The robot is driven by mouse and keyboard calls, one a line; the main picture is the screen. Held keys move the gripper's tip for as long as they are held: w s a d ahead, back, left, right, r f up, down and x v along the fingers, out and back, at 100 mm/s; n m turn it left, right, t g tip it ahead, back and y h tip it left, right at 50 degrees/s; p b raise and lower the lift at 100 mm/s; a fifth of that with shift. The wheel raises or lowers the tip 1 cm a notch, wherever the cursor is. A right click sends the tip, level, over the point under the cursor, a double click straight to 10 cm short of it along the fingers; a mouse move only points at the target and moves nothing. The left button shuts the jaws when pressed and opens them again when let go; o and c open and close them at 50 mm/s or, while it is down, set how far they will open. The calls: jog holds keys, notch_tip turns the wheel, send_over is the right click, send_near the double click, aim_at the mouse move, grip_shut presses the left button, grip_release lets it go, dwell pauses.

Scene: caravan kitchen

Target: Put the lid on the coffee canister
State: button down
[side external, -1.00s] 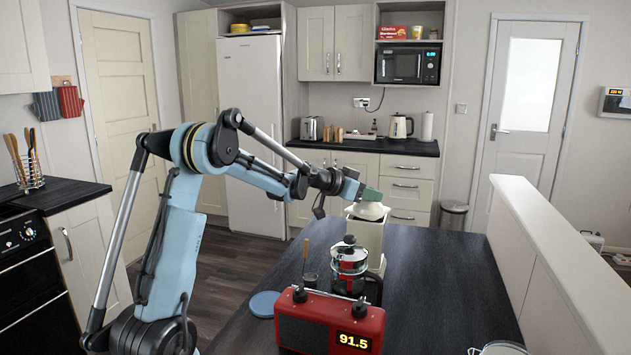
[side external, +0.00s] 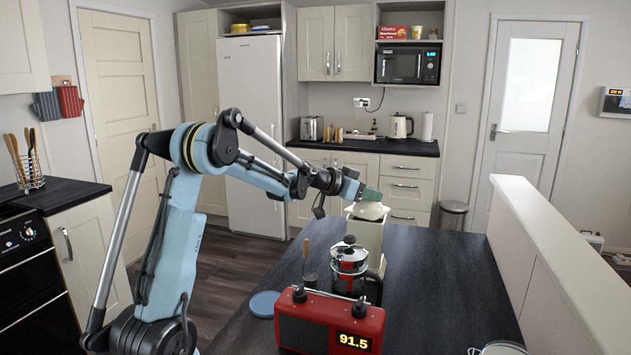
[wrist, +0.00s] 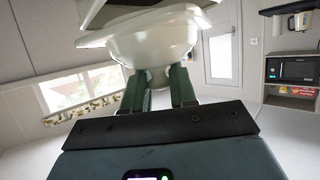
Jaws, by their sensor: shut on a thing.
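The coffee canister (side external: 369,238) is a cream, squarish tin standing on the dark worktop behind the glass coffee press. Its cream domed lid (side external: 366,211) is at the top of it, and the two look close together or touching. My gripper (side external: 369,196) is above the lid, pointing down. In the wrist view the picture is upside down: my green fingers (wrist: 160,85) are closed around the knob of the lid (wrist: 155,42), and the canister (wrist: 125,10) shows past it.
A glass coffee press (side external: 349,265) stands in front of the canister. A red radio (side external: 329,322) and a blue round disc (side external: 264,304) are nearer.

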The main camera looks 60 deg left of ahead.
aim_at(358, 209)
jog(key=shift+f, duration=0.55)
jog(key=c, duration=1.2)
grip_release()
jog(key=shift+v, duration=5.5)
jog(key=shift+w, duration=0.15)
jog(key=shift+x, duration=3.75)
